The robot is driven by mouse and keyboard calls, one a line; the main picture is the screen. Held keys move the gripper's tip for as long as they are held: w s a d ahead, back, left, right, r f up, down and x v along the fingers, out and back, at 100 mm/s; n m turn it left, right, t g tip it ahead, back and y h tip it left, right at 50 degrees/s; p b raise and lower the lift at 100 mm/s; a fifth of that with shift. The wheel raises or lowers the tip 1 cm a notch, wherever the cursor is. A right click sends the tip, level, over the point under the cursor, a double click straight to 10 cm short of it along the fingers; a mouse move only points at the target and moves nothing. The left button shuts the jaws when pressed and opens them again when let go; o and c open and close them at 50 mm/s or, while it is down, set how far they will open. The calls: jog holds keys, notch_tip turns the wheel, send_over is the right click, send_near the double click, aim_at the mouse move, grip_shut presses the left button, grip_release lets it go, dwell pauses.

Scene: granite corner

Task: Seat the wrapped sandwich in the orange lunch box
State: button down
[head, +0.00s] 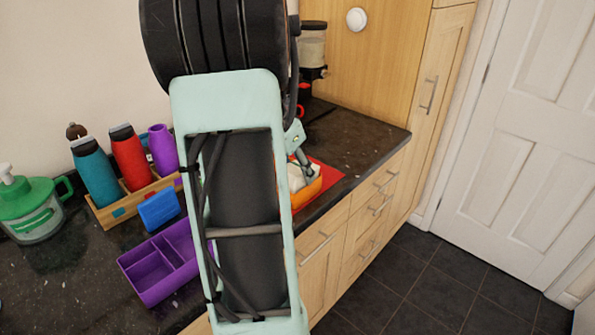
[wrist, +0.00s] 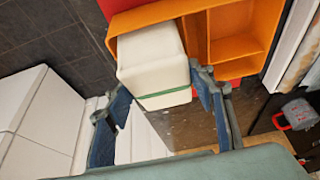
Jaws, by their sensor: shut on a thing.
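The orange lunch box (head: 312,190) sits on a red mat near the counter's front edge, mostly hidden behind my arm in the head view. In the wrist view the lunch box (wrist: 240,22) fills the top, with its smaller compartments at right looking empty. My gripper (wrist: 160,88) is shut on the sandwich, one blue-padded finger at each side. In the head view the sandwich (head: 296,176) shows partly below my gripper (head: 303,160).
A purple divided box (head: 150,283), a blue block (head: 159,210) and a wooden caddy (head: 130,205) with bottles stand left of my arm. A green-lidded jug (head: 35,208) is far left. A dispenser (head: 312,48) stands behind. The counter's right end looks clear.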

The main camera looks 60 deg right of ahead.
jog(key=shift+f, duration=0.15)
jog(key=shift+a+f+b, duration=0.15)
jog(key=shift+f+b, duration=0.1)
jog(key=shift+b, duration=0.15)
jog(key=c, duration=1.3)
grip_release()
jog(key=o, duration=0.4)
jog(key=shift+f, duration=0.15)
jog(key=shift+r+p, duration=0.4)
jog(key=shift+r, duration=0.15)
jog(key=v, duration=1.2)
jog(key=shift+d+r, duration=0.1)
jog(key=shift+d, duration=0.15)
jog(key=shift+w, duration=0.1)
